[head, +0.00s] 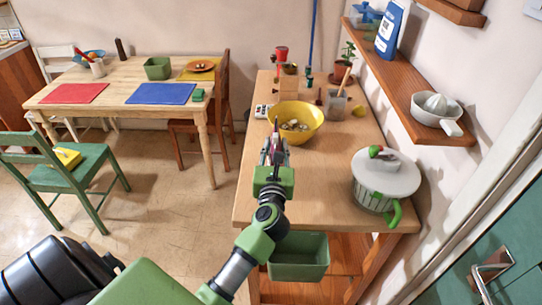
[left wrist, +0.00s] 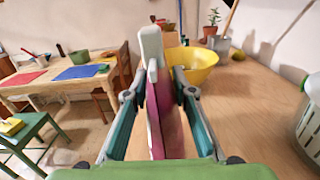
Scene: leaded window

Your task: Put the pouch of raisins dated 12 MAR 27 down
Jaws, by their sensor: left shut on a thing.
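My left gripper (head: 274,150) is shut on a thin, flat pouch, seen nearly edge-on and upright between the fingers. In the left wrist view the pouch (left wrist: 163,118) looks maroon and pink; its print and date cannot be read. The gripper (left wrist: 159,92) is over the near left part of the wooden worktop (head: 325,190), in front of the yellow bowl (head: 297,118). I cannot tell whether the pouch touches the worktop. My right gripper is in neither view.
A white-lidded pot (head: 385,175) with a green handle stands at the worktop's right. A grey-white cup of utensils (head: 335,106) and a plant (head: 343,68) are farther back. The worktop's middle is clear. A green bin (head: 298,262) is below its front edge.

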